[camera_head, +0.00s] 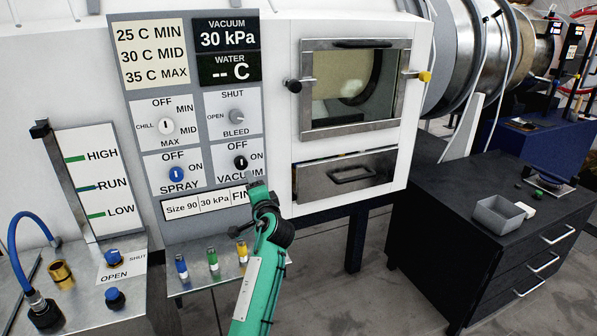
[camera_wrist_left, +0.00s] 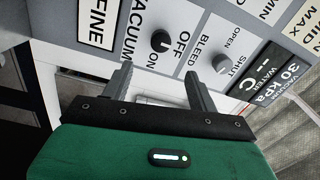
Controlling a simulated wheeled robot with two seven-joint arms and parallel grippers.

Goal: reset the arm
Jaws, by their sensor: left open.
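My left gripper (camera_head: 258,187) is at the end of a green arm that comes up from the bottom of the head view. It is in front of the lower right of the grey control panel (camera_head: 187,110), just below the black vacuum knob (camera_head: 240,162). In the left wrist view, the two fingers of the gripper (camera_wrist_left: 160,84) stand apart with nothing between them. The vacuum knob (camera_wrist_left: 160,41) shows beyond the fingers there, apart from them, and the bleed knob (camera_wrist_left: 221,63) is to its right. My right gripper is not in view.
A windowed door (camera_head: 352,88) and a drawer (camera_head: 345,176) are right of the panel. Blue, green and yellow valves (camera_head: 213,259) sit below it. A valve bench (camera_head: 110,290) with a blue hose stands at left. A black cabinet (camera_head: 500,235) with a grey tray (camera_head: 500,214) stands at right.

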